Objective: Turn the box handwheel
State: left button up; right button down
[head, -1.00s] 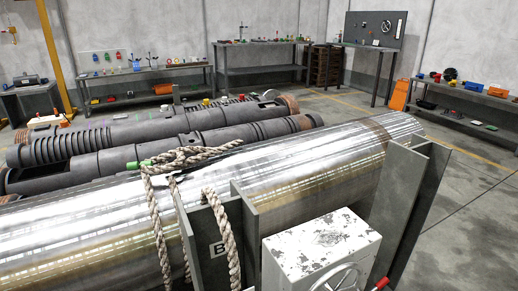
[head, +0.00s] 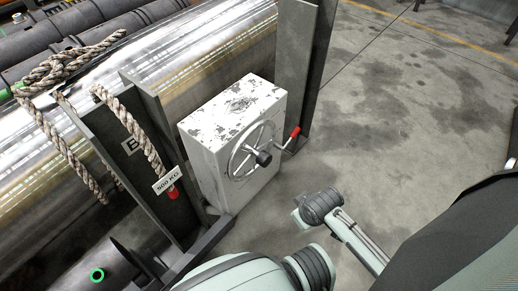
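A white box (head: 212,148) with chipped paint stands beside the big shiny cylinder. I make out no fingers of either gripper.
Dark steel posts (head: 294,75) flank the box. A thick rope (head: 130,122) hangs at the left, near a "500 KG" tag (head: 167,181). The concrete floor (head: 400,110) to the right is clear.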

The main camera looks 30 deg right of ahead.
aim_at(263, 160)
jog(key=i+l+u, duration=0.1)
jog(key=l+u, duration=0.2)
jog(key=l, duration=1.1)
jog(key=l+u, duration=0.3)
jog(key=l, duration=1.1)
